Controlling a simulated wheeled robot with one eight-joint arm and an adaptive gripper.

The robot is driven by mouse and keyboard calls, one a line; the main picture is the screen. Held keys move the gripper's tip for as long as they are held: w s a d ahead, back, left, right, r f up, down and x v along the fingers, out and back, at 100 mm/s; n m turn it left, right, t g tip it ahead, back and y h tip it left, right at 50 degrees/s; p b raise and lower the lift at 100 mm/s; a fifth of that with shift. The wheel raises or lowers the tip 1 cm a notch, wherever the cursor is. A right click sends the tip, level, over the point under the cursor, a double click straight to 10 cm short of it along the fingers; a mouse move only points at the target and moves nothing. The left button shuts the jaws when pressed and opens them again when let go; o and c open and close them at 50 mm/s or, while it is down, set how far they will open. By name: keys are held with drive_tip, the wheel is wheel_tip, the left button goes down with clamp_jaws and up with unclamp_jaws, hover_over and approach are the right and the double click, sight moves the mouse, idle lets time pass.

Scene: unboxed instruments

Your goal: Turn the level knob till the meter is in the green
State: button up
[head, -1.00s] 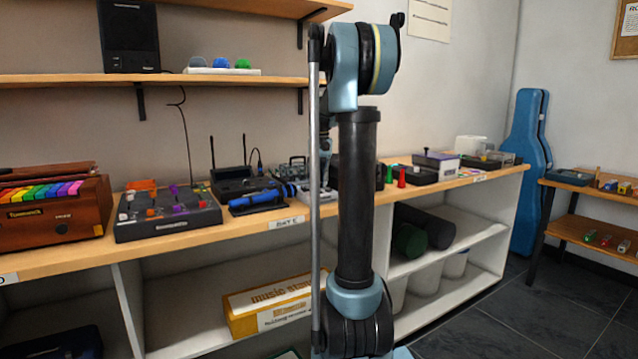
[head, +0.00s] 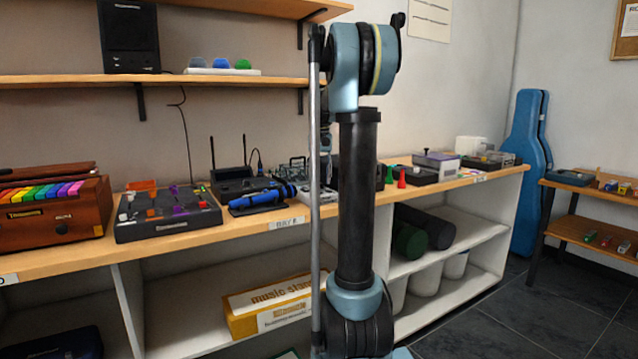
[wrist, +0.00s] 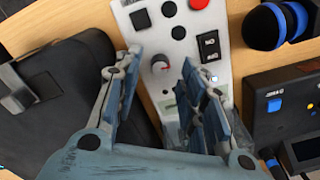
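In the wrist view, a narrow white panel (wrist: 229,60) carries a round grey knob (wrist: 160,64) with a reddish mark. My gripper (wrist: 163,60) is open, its two blue-grey fingers apart. The knob appears in the gap between the fingertips; I cannot tell the height between them or any contact. Whether this is the level knob is not readable. No meter needle or green zone can be made out; the lower panel is partly covered by the fingers. In the head view my own arm hides my gripper.
On the panel are a red button (wrist: 199,3), black buttons and black switches (wrist: 209,46). A dark case (wrist: 60,100) lies left, a black and blue cylindrical thing (wrist: 282,22) upper right, and a dark box (wrist: 285,98) right. In the head view the wooden shelf top (head: 70,258) is crowded with instruments.

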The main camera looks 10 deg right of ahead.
wheel_tip(320, 180, up, 10)
idle(0.5)
drive_tip(key=s+a+f+n+t, duration=0.1)
drive_tip(key=s+a+f, duration=0.1)
drive_tip(key=s+f, duration=1.4)
drive_tip(key=s+a+f+n+t, duration=0.1)
drive_tip(key=s+a+f, duration=0.2)
drive_tip(key=s+f, duration=1.3)
drive_tip(key=s, duration=0.6)
drive_tip(key=shift+a+f+n, duration=0.2)
drive_tip(key=shift+n, duration=0.2)
drive_tip(key=shift+s, duration=0.1)
